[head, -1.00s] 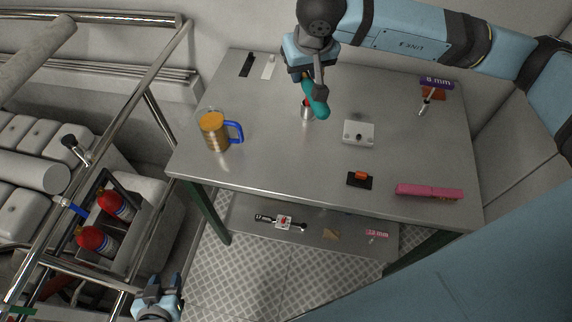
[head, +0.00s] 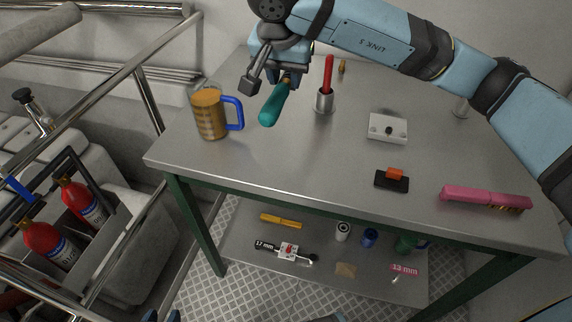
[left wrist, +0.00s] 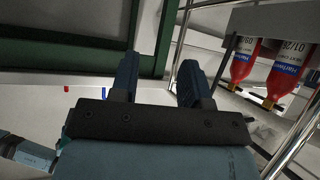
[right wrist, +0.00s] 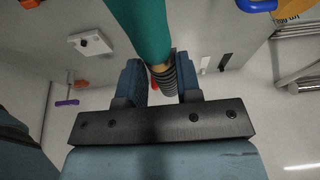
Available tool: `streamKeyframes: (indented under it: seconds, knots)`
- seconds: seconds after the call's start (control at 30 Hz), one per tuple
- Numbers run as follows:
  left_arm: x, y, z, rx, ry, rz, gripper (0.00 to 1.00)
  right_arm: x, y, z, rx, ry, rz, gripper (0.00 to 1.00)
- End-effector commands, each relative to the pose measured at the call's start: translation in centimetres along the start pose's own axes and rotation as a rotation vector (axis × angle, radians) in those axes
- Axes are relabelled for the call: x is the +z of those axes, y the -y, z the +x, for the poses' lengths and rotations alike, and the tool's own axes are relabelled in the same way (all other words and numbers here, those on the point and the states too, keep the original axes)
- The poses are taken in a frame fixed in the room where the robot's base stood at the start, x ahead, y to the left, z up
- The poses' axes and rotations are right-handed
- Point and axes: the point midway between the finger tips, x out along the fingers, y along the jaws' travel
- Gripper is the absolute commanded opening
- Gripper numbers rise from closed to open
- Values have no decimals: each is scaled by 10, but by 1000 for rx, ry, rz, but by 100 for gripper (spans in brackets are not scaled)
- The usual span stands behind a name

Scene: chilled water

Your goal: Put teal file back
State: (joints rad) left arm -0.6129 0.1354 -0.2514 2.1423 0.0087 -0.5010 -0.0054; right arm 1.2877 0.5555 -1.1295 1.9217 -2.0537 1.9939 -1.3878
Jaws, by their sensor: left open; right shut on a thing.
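My right gripper (head: 268,84) is shut on the teal file (head: 275,104) and holds it above the table, its teal handle pointing down toward the front. In the right wrist view, the teal handle (right wrist: 142,28) reaches up from between the fingers (right wrist: 160,82). A red-handled tool (head: 328,72) stands upright in a small metal cup (head: 324,104), just right of the teal file. My left gripper (left wrist: 158,82) is open and empty, low beside the table; only its tips show at the bottom edge of the head view.
A mug (head: 208,112) with a blue handle stands left of the file, near the table's left edge. Several items lie on the lower shelf (head: 240,245). A metal railing (head: 135,72) runs at left.

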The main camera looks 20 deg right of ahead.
Motion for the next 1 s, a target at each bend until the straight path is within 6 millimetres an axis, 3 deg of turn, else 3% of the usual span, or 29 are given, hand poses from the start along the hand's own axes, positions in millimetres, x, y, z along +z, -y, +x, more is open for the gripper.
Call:
streamKeyframes:
  seconds: [0.5,0.83,1.0]
  knots:
    - [-1,-2,1,6,-20,-9,43,43,-2,122,2,4,-2,0]
    - [-1,-3,2,8,-23,-10,43,52,-2,150,1,2,-1,0]
    - [2,-3,4,9,-22,-12,43,61,-2,176,2,4,-3,0]
